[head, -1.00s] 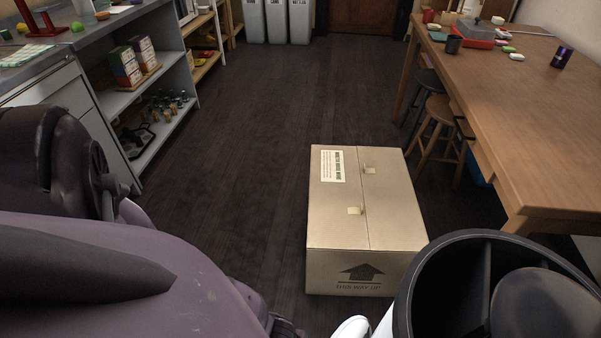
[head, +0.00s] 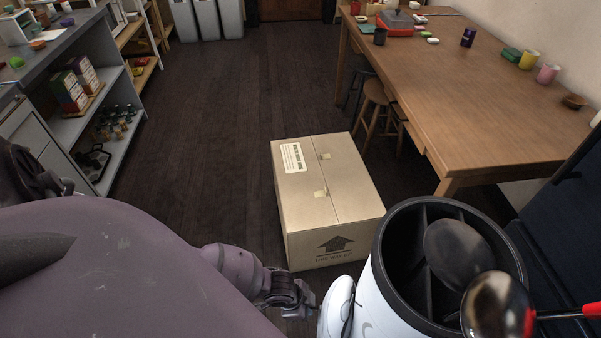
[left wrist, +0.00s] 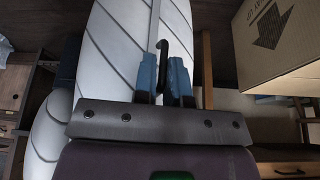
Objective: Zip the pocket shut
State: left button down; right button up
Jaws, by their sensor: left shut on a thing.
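A white golf bag (head: 382,308) with a black divided top stands at the bottom right of the head view. Its pale pocket (head: 337,300) bulges out on the left side. In the left wrist view the pocket (left wrist: 115,45) is quilted with dark lines, and a seam runs up its middle. My left gripper (left wrist: 163,80) has blue fingers shut on a dark loop-shaped zip pull (left wrist: 162,55) by that seam. In the head view my left arm reaches the pocket from the left, its fingertips hard to make out. How far the zip is closed cannot be told. My right gripper is not in view.
A closed cardboard box (head: 325,195) stands on the floor just beyond the bag. Club heads (head: 496,303) stick out of the bag's top. A long wooden table (head: 480,90) with stools is at right, grey shelves (head: 110,100) at left.

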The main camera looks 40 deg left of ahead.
pick_arm(q)
jog(key=shift+w+r, duration=0.25)
jog(key=shift+r, duration=0.1)
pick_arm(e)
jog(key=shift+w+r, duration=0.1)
pick_arm(q)
jog(key=c, duration=1.4)
grip_release()
jog(key=shift+o, duration=0.6)
jog(key=shift+s+f, duration=0.1)
jog(key=shift+s, duration=0.05)
jog(key=p+v, duration=0.3)
jog(key=v, duration=0.7)
jog(key=shift+a+r+p, duration=0.2)
jog(key=shift+r+p, duration=0.15)
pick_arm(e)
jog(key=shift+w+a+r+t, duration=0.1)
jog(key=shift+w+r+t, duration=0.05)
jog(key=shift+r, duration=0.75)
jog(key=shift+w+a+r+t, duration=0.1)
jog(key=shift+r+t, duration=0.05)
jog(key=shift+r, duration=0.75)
pick_arm(q)
jog(key=shift+s, duration=0.1)
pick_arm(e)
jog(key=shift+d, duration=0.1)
